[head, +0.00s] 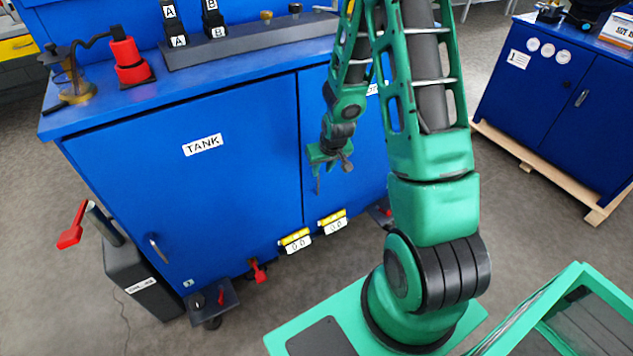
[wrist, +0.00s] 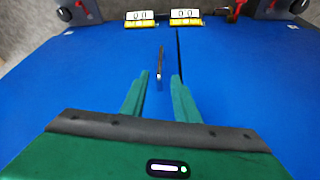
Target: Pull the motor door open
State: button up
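The blue motor door (head: 367,135) is the right door of the cabinet. It looks shut, and its label is mostly hidden behind my arm. My gripper (head: 332,174) is in front of this door. In the wrist view its two green fingers (wrist: 160,80) are apart, with the handle showing between and just beyond their tips. I cannot tell whether they touch it.
The tank door (head: 200,180) on the left looks shut, with its own handle (head: 157,248). Yellow-topped displays (head: 295,241) sit below the doors. A dark box with a red lever (head: 135,275) stands at the lower left. Another blue cabinet (head: 540,85) is at right.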

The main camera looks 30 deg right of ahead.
send_over(318, 194)
jog(key=shift+w+d+f, duration=0.1)
jog(key=shift+w+f, duration=0.1)
jog(key=shift+f, duration=2.3)
jog(key=shift+w+d+f, duration=0.1)
jog(key=shift+w+f, duration=0.05)
jog(key=shift+f, duration=2.3)
grip_shut()
